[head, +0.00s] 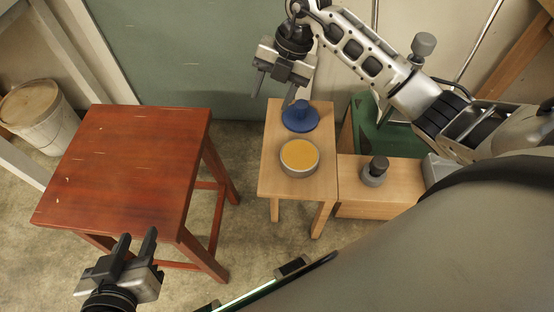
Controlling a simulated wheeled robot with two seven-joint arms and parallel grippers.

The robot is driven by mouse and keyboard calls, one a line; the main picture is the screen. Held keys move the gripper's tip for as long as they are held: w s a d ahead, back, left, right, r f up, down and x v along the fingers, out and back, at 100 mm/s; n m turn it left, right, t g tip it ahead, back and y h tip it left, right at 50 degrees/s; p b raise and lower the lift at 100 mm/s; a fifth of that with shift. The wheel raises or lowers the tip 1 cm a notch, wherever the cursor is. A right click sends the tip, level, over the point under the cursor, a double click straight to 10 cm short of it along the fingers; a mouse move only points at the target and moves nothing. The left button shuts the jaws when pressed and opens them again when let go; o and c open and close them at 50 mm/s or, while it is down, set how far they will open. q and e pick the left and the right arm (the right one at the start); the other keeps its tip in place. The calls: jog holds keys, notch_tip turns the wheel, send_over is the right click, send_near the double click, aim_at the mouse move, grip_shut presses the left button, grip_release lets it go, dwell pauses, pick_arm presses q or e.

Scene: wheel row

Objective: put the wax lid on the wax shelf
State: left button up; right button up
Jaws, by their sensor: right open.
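A blue round lid with a knob (300,118), which looks like the wax lid, lies at the back of a small light wooden stand (268,178). This stand may be the wax shelf; I cannot tell for sure. A round grey pan of orange-yellow wax (299,157) stands uncovered on the same top, in front of the lid. My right gripper (274,90) is open and empty, above and behind the lid, apart from it. My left gripper (136,243) is open and empty at the lower left, by the front edge of the red table.
A bare red wooden table (130,165) stands at the left. A wooden box (376,200) with a dark-knobbed grey piece (375,172) on it adjoins the stand at the right. A white bucket (38,118) stands at the far left. Floor is free between table and stand.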

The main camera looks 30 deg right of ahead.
jog(key=s+a+r+n+y, duration=0.1)
jog(key=s+a+y, duration=0.2)
jog(key=a+y, duration=0.35)
jog(key=s+a+r+n+y, duration=0.1)
jog(key=s+a+r+y, duration=0.15)
jog(key=a, duration=0.65)
notch_tip(320, 180, up, 7)
jog(key=s+a+m+t+y, duration=0.2)
jog(key=m+t+y, duration=0.45)
jog(key=t, duration=0.25)
jog(key=d+f+m+t+h, duration=0.3)
jog(key=d+m+t+h, duration=0.55)
jog(key=m, duration=0.65)
jog(key=s+f+m+g+h, duration=0.6)
jog(key=s+f, duration=0.3)
jog(key=f, duration=0.2)
jog(key=shift+d+f+h, duration=0.35)
jog(key=shift+f+h, duration=0.05)
jog(key=shift+s+g, duration=0.1)
jog(key=shift+g, duration=0.15)
